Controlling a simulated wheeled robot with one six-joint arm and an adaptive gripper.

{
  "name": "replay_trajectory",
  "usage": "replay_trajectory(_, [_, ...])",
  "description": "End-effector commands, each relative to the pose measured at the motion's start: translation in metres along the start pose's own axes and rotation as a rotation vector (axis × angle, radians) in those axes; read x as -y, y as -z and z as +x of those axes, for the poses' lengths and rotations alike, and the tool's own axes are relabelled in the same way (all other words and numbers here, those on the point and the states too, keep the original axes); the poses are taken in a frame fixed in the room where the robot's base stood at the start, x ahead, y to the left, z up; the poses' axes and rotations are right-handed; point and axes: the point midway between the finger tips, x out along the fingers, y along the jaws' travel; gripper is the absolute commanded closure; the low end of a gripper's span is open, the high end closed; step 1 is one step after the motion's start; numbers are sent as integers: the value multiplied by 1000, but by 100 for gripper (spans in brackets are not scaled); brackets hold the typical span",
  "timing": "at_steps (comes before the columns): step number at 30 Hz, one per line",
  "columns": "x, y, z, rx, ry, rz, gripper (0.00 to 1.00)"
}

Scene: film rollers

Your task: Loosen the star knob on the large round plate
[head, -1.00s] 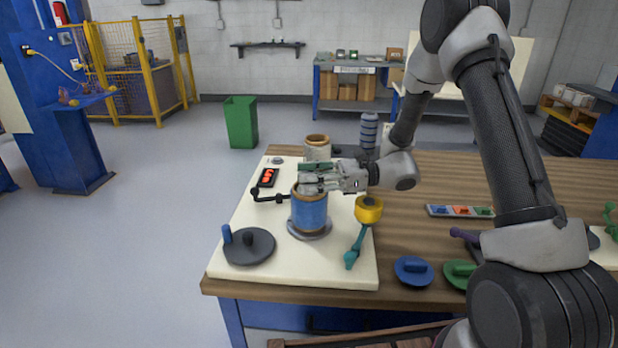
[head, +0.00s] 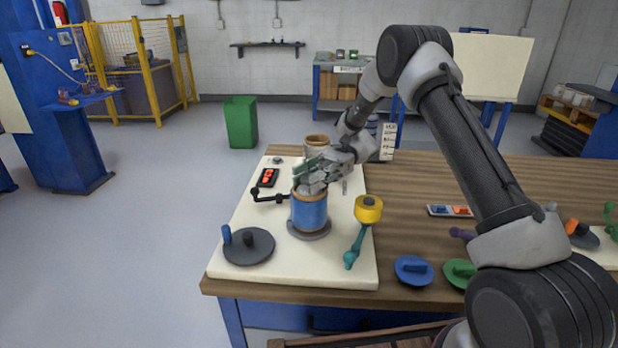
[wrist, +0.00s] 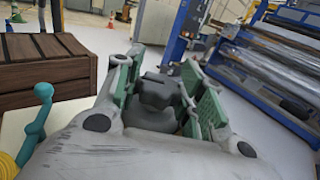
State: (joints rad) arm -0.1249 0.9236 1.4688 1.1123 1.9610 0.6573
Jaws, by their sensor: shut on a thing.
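My gripper (head: 308,180) is at the top of a blue roll with tan ends (head: 309,212). The roll stands upright on a grey round plate (head: 311,231) on a cream board. In the wrist view, a dark grey knob (wrist: 158,92) sits between my green-padded fingers (wrist: 165,100), which are shut on it. I take it for the star knob; its lobes are mostly hidden by the fingers. In the head view the gripper covers the knob.
A dark disc with a blue peg (head: 249,248), a black crank handle (head: 268,196), and a yellow knob with a teal lever (head: 367,210) surround the roll. A tan roll (head: 317,145) stands behind. Blue (head: 413,271) and green (head: 460,273) discs lie on the wooden table.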

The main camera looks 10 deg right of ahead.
Motion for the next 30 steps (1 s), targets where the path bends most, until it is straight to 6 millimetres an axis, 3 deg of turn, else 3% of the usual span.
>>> replay_trajectory(17, [0,0,0,0,-37,0,85])
replay_trajectory(18, [0,0,0,0,-37,0,59])
replay_trajectory(21, [0,0,0,0,-36,-1,41])
replay_trajectory(30, [0,0,0,0,-36,0,38])
